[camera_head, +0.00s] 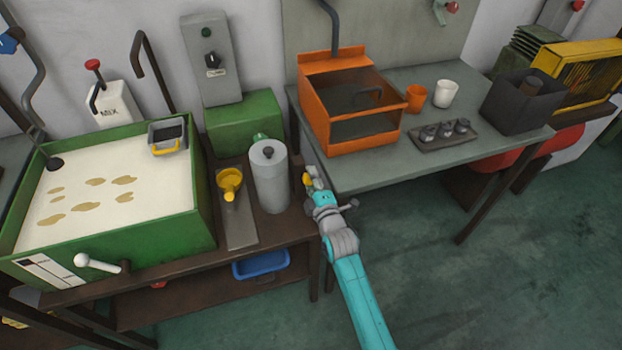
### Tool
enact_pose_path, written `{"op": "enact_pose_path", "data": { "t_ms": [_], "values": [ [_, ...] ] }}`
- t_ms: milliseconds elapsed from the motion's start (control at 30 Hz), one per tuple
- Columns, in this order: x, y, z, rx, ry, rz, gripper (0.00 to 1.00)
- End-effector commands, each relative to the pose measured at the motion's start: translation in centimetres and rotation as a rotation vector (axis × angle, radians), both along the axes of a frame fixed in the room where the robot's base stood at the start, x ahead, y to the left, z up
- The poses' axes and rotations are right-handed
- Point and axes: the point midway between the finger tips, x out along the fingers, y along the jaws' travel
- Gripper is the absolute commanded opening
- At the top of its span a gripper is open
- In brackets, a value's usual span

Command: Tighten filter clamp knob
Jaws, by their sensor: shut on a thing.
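A grey filter canister (271,184) with a dark cap stands upright on the brown bench beside the green tank. A small dark part (298,168) shows at its right side, close to my fingers; it appears to be the clamp knob. The fingers hide part of the knob, and how tight the clamp is cannot be seen.
A green tank (204,222) of pale liquid with brown patches stands left, with a yellow funnel (229,181) between it and the canister. Right of my gripper are a grey table (440,84) and an orange open-front box (363,141). The floor at lower right is clear.

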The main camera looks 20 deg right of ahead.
Motion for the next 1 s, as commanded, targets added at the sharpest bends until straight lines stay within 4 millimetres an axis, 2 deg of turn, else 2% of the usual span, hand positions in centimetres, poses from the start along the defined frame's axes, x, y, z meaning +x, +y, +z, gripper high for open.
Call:
{"op": "enact_pose_path", "data": {
  "t_ms": [400,967,1000],
  "values": [
    [-0.02,-0.03,-0.05,-0.196,0.003,0.0,0.04],
    [-0.03,-0.01,-0.03,-0.226,0.003,0.001,0.04],
    [-0.03,-0.01,-0.03,-0.226,0.003,0.001,0.44]
  ]
}}
